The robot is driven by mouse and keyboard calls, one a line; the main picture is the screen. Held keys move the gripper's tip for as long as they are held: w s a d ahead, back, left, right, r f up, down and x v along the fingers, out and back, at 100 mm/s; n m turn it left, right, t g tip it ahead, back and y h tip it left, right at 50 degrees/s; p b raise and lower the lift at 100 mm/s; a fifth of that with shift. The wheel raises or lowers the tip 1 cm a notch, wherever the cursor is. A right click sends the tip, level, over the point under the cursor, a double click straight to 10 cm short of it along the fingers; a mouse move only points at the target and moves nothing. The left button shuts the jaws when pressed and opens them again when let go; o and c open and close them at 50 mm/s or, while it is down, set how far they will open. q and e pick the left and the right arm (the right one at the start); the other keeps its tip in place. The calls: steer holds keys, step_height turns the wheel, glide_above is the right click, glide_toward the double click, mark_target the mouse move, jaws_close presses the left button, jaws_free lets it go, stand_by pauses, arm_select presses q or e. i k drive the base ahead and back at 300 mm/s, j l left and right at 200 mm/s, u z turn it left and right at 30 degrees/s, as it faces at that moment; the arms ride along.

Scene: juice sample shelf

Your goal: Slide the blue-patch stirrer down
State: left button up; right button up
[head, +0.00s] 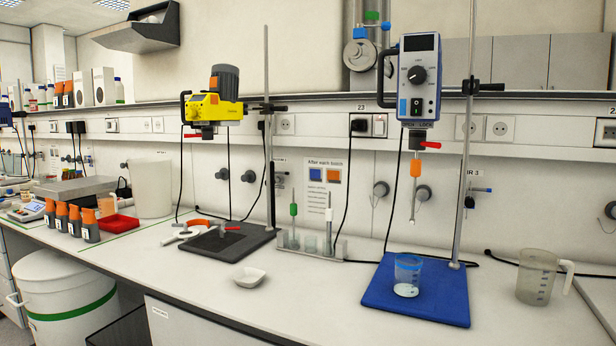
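A stirrer with a blue front panel and a black dial (419,75) is clamped high on an upright metal rod (465,150) at the right in the head view. A red lever (430,144) shows at its underside. Its shaft (414,200), with an orange part (415,169), hangs down and ends above a clear beaker (408,270). The beaker stands on the blue base plate (385,300) and has something white at its bottom. A yellow stirrer (213,107) with an orange patch is on another rod to the left, above a black base plate (255,236). Neither of my grippers shows.
A clear jug (538,275) stands at the right. A rack (310,244) with a green-collared rod stands between the stirrers. A white dish (249,277) lies near the front edge. Orange-topped bottles (90,224) and a red tray (115,225) are at left. Cables run along the back.

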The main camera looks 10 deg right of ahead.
mark_target(421, 49)
steer(key=i+j, duration=0.4)
steer(key=i+j+z, duration=0.35)
steer(key=i+j, duration=0.35)
steer(key=j+z, duration=0.1)
steer(key=z, duration=1.3)
